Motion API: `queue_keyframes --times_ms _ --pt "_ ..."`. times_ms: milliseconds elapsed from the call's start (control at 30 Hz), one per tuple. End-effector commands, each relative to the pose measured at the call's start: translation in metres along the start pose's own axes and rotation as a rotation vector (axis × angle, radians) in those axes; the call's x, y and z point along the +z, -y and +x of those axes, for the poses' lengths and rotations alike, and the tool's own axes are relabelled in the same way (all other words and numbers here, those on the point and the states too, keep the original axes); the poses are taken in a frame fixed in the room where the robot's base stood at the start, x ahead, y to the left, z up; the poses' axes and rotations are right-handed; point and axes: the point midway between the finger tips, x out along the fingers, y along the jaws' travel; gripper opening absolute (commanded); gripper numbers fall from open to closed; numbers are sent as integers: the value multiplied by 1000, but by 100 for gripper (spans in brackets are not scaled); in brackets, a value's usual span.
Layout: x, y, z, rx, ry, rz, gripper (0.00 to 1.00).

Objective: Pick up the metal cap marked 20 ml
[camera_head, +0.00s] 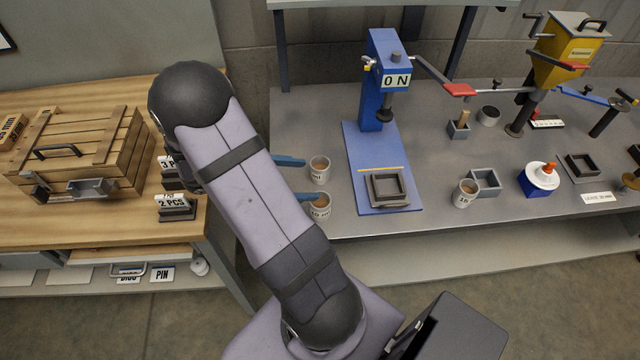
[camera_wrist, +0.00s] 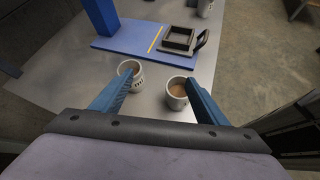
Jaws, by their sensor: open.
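Two small pale cups with brown contents stand on the grey bench by my gripper (camera_head: 308,179). The back cup (camera_head: 319,176) shows at the left in the wrist view (camera_wrist: 136,81). The front cup (camera_head: 320,213) shows at the right there (camera_wrist: 176,101). A third similar cup (camera_head: 464,200) stands farther right. Their dark markings are too small for me to tell which reads 20 ml. My gripper's blue fingers are open and empty, also in the wrist view (camera_wrist: 160,77). One fingertip is near each of the two cups; I cannot tell whether they touch.
A blue press (camera_head: 365,150) with a dark square mold (camera_head: 388,204) on its base stands right of the cups. A grey square mold (camera_head: 485,181) is beside the third cup. A wooden crate (camera_head: 85,150) and card holders (camera_head: 176,207) are on the left table.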

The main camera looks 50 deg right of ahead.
Motion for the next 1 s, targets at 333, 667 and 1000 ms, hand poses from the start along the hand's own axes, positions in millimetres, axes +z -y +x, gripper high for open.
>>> queue_keyframes --times_ms 333,667,1000 --pt "-38 -47 49 166 176 -261 67" --pt "-40 -49 55 171 182 -295 67" --pt "-39 -53 71 172 180 -293 67"
